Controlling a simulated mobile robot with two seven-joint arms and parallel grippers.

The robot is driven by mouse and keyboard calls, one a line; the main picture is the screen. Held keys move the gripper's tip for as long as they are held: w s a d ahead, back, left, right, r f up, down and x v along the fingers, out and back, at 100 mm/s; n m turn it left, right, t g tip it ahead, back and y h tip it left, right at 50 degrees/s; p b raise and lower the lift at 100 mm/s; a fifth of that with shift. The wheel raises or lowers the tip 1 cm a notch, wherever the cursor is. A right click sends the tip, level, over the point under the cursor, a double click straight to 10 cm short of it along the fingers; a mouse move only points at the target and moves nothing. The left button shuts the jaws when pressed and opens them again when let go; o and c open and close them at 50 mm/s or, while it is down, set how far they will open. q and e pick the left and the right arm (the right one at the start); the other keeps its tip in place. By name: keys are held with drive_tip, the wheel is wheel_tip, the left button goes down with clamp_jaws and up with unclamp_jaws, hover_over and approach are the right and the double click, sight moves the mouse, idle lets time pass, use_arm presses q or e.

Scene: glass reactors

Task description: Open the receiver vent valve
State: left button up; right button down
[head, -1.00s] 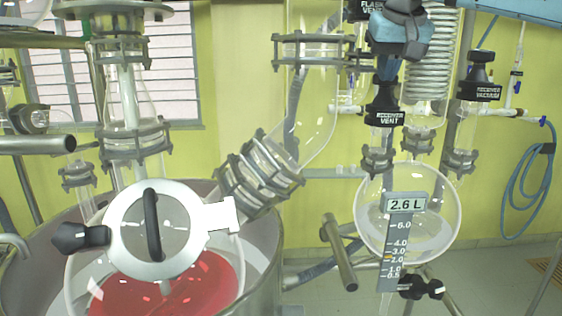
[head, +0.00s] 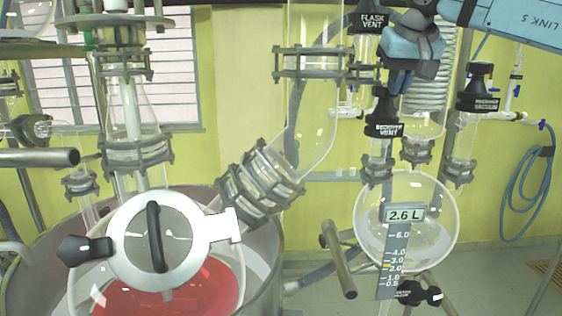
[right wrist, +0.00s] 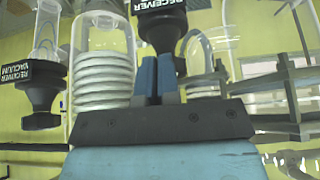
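The receiver vent valve (head: 384,128) has a black knob and a label plate, upright on a glass neck above the round receiver flask (head: 440,215). In the right wrist view its black knob (right wrist: 160,30) is just beyond the fingertips, under a label reading RECEIVER. My right gripper (head: 400,88) is above and slightly right of the knob in the head view. Its two blue fingers (right wrist: 157,75) are close together with nothing visible between them. I cannot tell whether they touch the knob. My left gripper is not in view.
The flask vent valve (head: 372,20) is just above left, and the receiver vacuum valve (head: 478,100) is to the right. A coiled condenser (head: 428,90) stands close behind my gripper. A reactor with red liquid (head: 165,300) is at lower left. A blue hose (head: 505,205) hangs at far right.

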drive_tip(key=shift+w+d+p, duration=0.15)
drive_tip(key=shift+d+p, duration=0.45)
drive_tip(key=shift+d, duration=0.05)
drive_tip(key=shift+w+d, duration=0.1)
drive_tip(key=shift+d, duration=0.1)
drive_tip(key=shift+s+f, duration=0.1)
drive_tip(key=shift+s, duration=0.1)
idle(0.4)
wheel_tip(320, 180, up, 6)
drive_tip(key=p, duration=0.5)
